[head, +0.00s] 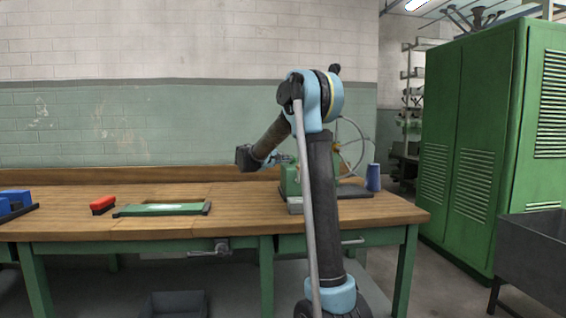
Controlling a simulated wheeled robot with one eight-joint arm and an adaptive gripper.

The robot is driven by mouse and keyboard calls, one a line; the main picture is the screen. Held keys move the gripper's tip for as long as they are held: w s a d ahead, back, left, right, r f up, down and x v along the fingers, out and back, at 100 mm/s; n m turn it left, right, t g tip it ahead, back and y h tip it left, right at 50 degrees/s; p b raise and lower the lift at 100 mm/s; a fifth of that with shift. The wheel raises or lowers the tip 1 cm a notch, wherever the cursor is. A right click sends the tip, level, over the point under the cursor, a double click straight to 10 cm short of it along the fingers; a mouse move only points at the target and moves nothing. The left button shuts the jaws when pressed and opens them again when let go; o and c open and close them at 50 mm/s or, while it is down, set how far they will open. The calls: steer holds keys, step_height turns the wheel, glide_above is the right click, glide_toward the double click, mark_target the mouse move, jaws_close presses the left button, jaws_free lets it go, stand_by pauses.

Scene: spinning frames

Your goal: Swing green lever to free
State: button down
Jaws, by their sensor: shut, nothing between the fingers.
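A green machine body (290,180) stands on the workbench, partly hidden behind my arm. A thin-rimmed spoked wheel (364,146) rises on its right side. I cannot clearly make out a green lever; it may be small or hidden by my arm. My arm reaches over the bench and bends down to the left. My gripper (286,159) points right, small and dark, close to the upper left of the green machine. It is shut with nothing seen in it. Whether it touches the machine cannot be told.
The wooden bench top (240,197) is clear left of the machine. A green cabinet (485,140) and a grey bin (538,250) are at right.

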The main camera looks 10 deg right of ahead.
steer(key=shift+s+d+f+g, duration=0.1)
steer(key=shift+s+d+g, duration=0.1)
steer(key=shift+d+g, duration=0.15)
steer(key=w+a+v, duration=0.1)
steer(key=v, duration=1.2)
steer(key=s+d+f+m+g+y, duration=0.1)
steer(key=s+d+f, duration=0.3)
steer(key=s, duration=0.4)
steer(key=s+d+f+m+g+y, duration=0.1)
steer(key=s+d+f+g+y, duration=0.1)
steer(key=s+d+f, duration=0.3)
steer(key=s+d+f+g+y, duration=0.2)
steer(key=s+d+f, duration=0.2)
steer(key=s, duration=0.7)
steer(key=shift+d+f+m, duration=0.15)
steer(key=shift+d+m, duration=0.25)
steer(key=shift+d, duration=0.45)
steer(key=s+a+f+m+g+y, duration=0.1)
steer(key=s+f+y, duration=0.3)
steer(key=s+f, duration=0.5)
steer(key=s+a+f+m+g+y, duration=0.1)
steer(key=s+a+f+m+y, duration=0.1)
steer(key=s+f, duration=0.8)
steer(key=s+a+y, duration=0.1)
steer(key=s+a, duration=0.1)
steer(key=s, duration=0.3)
steer(key=shift+s+f+y, duration=0.2)
steer(key=shift+f+y, duration=0.05)
steer(key=shift+y, duration=0.15)
